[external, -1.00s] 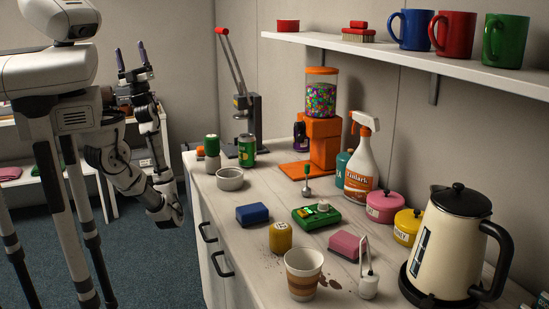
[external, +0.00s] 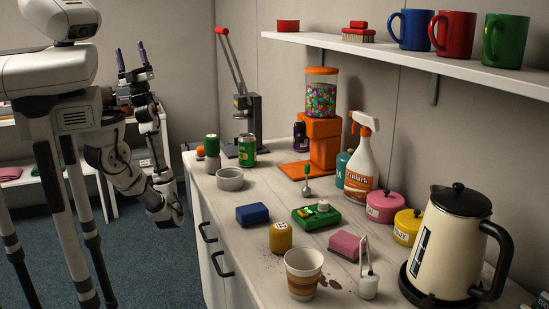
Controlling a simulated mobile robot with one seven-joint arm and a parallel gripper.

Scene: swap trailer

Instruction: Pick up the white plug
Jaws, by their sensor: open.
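A small white piece with a thin upright loop (external: 368,284) stands near the counter's front, right of the paper cup; it may be the white plug. A small white knob-like piece (external: 323,206) also sits on the green device (external: 316,217) in the middle of the counter; I cannot tell for sure which one is the plug. My gripper (external: 131,60) is raised at the upper left, fingers pointing up and apart, open and empty. It is off the counter, far from both white pieces.
The counter (external: 215,200) also holds a blue sponge (external: 252,214), yellow can (external: 281,237), pink sponge (external: 345,245), striped cup (external: 303,274) beside brown spills, kettle (external: 447,240), spray bottle (external: 361,165) and candy dispenser (external: 321,130). A shelf (external: 420,66) with mugs overhangs the back.

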